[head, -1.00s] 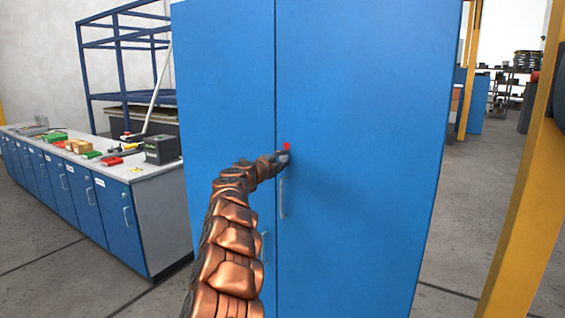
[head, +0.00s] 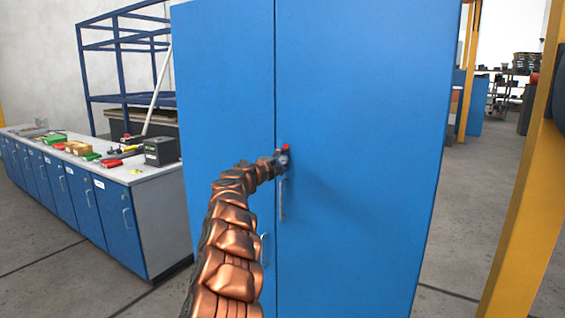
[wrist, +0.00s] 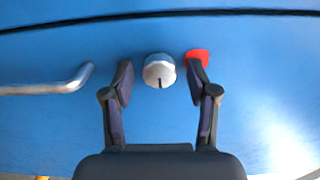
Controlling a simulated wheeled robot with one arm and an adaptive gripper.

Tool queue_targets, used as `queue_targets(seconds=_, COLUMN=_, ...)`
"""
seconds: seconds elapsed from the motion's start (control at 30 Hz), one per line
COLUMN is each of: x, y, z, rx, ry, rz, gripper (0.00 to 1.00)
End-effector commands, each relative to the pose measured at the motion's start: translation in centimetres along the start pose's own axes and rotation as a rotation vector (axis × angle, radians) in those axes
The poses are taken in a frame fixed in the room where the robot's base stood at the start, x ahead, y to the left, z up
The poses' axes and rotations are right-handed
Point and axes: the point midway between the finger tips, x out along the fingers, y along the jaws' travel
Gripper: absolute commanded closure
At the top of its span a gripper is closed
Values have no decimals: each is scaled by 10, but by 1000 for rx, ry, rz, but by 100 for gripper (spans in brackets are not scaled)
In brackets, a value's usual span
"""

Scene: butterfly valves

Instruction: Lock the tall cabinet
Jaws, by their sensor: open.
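The tall blue cabinet (head: 360,110) stands ahead with both doors closed along a vertical seam. In the wrist view, a round silver lock knob (wrist: 159,71) with a dark line on its face sits on the blue door. A red mark (wrist: 197,57) lies beside it, partly behind the right finger; it also shows in the head view (head: 287,147). My gripper (wrist: 160,82) is open, with one finger on each side of the knob and gaps to both. Whether the fingertips touch the door is unclear. In the head view my gripper (head: 283,160) hides the knob.
A silver door handle (head: 282,200) is just below my gripper and shows at left in the wrist view (wrist: 50,86). A low bench (head: 160,210) with small items stands left. A yellow post (head: 530,180) stands right, with open floor between.

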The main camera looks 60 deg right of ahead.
Motion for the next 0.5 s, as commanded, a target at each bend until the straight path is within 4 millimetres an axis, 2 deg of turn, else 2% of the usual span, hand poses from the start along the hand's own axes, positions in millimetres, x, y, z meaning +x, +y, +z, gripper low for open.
queue_targets(seconds=0.27, x=-2, y=0, z=0, rx=0, ry=0, rz=0, gripper=41)
queue_targets(seconds=0.5, x=-15, y=-1, z=1, rx=0, ry=-2, rz=2, gripper=41)
